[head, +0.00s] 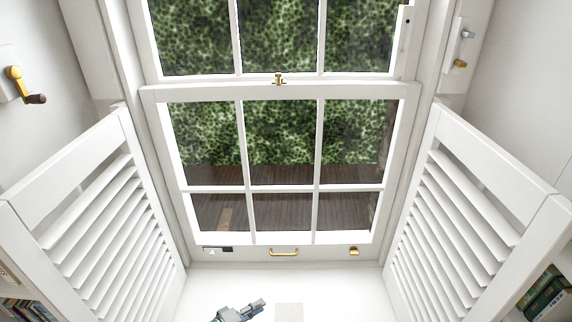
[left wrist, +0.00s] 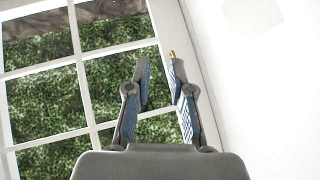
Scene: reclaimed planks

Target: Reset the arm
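My left gripper (head: 258,304) shows at the bottom of the head view, over the white sill below the window. In the left wrist view my left gripper (left wrist: 160,68) has its two fingers apart, with a gap between the tips and nothing held. A small gold-coloured bit shows by the right fingertip; I cannot tell what it is. My right gripper is in neither view.
The white sash window (head: 282,187) has a brass handle (head: 283,252) on its bottom rail and a brass latch (head: 279,79) at mid height. White louvred shutters stand at left (head: 62,170) and right (head: 508,172). A brass crank (head: 22,84) is on the left wall. Books (head: 545,297) are at lower right.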

